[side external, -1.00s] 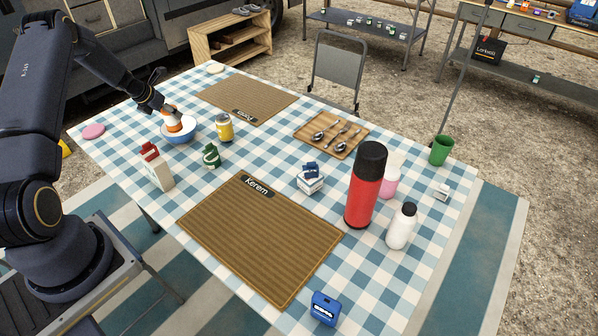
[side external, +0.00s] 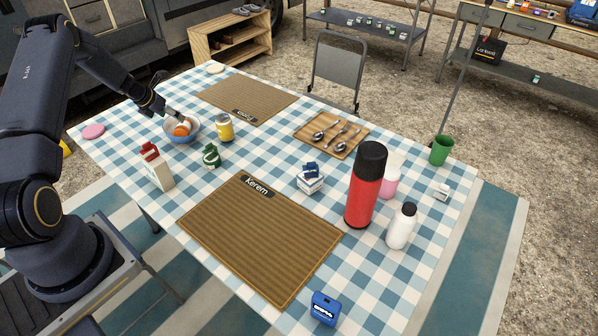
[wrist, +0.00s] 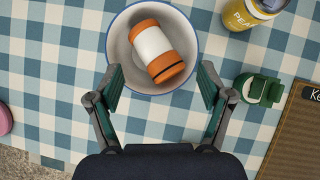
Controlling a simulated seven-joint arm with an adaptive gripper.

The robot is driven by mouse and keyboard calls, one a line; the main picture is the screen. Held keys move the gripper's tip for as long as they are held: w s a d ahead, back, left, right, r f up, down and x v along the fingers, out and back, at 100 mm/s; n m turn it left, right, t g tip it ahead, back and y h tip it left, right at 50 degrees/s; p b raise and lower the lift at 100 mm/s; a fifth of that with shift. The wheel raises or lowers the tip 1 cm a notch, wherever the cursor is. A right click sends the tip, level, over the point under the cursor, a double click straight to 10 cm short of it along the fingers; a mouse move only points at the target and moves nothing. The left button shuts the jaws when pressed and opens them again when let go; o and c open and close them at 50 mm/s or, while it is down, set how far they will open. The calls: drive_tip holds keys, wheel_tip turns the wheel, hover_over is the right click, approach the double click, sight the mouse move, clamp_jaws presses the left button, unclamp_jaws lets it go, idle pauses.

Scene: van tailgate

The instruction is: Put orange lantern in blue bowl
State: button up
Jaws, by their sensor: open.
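The orange lantern (wrist: 156,52), orange at both ends with a white middle, lies tilted on its side inside the blue bowl (wrist: 112,38). In the side view the lantern (side external: 181,130) shows within the rim of the bowl (side external: 186,138), which is blue outside and pale inside. My gripper (wrist: 160,88) is open and empty in the wrist view, its two green-padded fingers apart on either side of the bowl's near edge. In the side view my gripper (side external: 176,114) is just above the bowl, and its fingertips are hard to make out.
A yellow jar (side external: 225,128), a green-lidded container (side external: 211,156) and a carton (side external: 157,168) stand close to the bowl. A pink disc (side external: 93,131) lies to its left. Brown placemats (side external: 258,240) lie on the checked cloth. A tall red flask (side external: 364,190) stands farther right.

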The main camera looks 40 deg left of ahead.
drive_tip(key=shift+r, duration=0.35)
drive_tip(key=v, duration=1.2)
drive_tip(key=w+d+r+m+h, duration=0.1)
drive_tip(key=d+r+m, duration=0.7)
drive_tip(key=d, duration=0.4)
drive_tip(key=w+d+r+m+h, duration=0.1)
drive_tip(key=d+r+m, duration=0.7)
drive_tip(key=d, duration=0.3)
drive_tip(key=s+d+r+m, duration=0.2)
drive_tip(key=s+d+m, duration=0.1)
drive_tip(key=d+m, duration=0.25)
drive_tip(key=s+d+r+m, duration=0.3)
drive_tip(key=s+d+m, duration=0.1)
drive_tip(key=d, duration=0.2)
drive_tip(key=s+d+m, duration=0.7)
drive_tip(key=s+m, duration=0.5)
drive_tip(key=m, duration=0.1)
drive_tip(key=shift+s+f+g, duration=0.3)
drive_tip(key=shift+s+g, duration=0.05)
drive_tip(key=shift+g, duration=0.05)
